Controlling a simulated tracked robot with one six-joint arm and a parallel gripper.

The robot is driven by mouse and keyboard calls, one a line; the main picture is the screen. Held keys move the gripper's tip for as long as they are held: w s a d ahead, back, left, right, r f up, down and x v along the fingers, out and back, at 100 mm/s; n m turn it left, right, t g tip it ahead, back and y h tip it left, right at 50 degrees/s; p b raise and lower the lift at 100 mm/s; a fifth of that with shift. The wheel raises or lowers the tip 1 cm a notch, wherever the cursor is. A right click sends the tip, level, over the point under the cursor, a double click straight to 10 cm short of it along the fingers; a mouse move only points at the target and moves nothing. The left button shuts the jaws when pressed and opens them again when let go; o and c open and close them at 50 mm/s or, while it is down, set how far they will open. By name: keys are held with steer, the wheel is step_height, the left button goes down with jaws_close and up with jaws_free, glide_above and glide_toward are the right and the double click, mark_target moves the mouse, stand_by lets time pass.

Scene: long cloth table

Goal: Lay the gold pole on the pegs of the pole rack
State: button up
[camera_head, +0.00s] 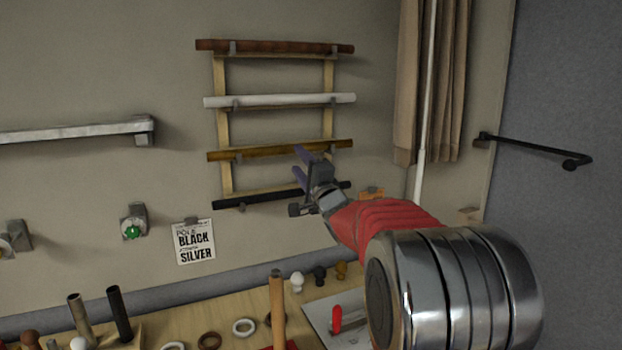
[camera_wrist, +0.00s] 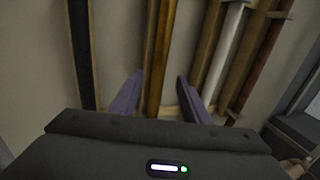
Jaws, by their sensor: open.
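The pole rack (camera_head: 224,124) is a pale wooden frame on the wall with several poles lying across it. The gold pole (camera_head: 250,152) lies level across the rack, third from the top, and appears to rest on its pegs. My gripper (camera_head: 298,165) is open at the right part of the gold pole, partly covering it. In the wrist view the gold pole (camera_wrist: 157,60) runs between the two purple fingers of my gripper (camera_wrist: 158,95), with a gap on both sides. I cannot tell how deep the pole sits between them.
The rack also holds a brown pole (camera_head: 275,47), a white pole (camera_head: 280,100) and a black pole (camera_head: 265,198). A curtain (camera_head: 425,80) hangs to the right, near a black wall bar (camera_head: 530,146). A sign (camera_head: 195,241) hangs below left. Small items crowd the table (camera_head: 235,300).

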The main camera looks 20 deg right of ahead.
steer(key=v, duration=0.7)
steer(key=shift+s, duration=0.3)
steer(key=shift+f, duration=0.1)
stand_by(0.6)
steer(key=d+f+n+g+h, duration=0.3)
steer(key=d+f+g, duration=0.2)
steer(key=f, duration=0.5)
steer(key=s+a+f+n+g+h, duration=0.1)
steer(key=s+a+f+n+g, duration=0.1)
steer(key=s+f+n+g, duration=0.55)
steer(key=s+a+f+n+g+y, duration=0.1)
steer(key=s+a+f, duration=0.25)
steer(key=s, duration=0.35)
steer(key=s+a+f+n+g, duration=0.1)
steer(key=s+a+f+n, duration=0.1)
steer(key=s+a, duration=0.4)
steer(key=s+a+f+n+g+y, duration=0.1)
steer(key=s+a+f, duration=0.15)
steer(key=s, duration=0.65)
steer(key=s+a+r+n+y, duration=0.2)
steer(key=s+a+n, duration=0.1)
steer(key=s+a, duration=0.6)
steer(key=shift+a+r, duration=0.25)
steer(key=shift+r, duration=0.05)
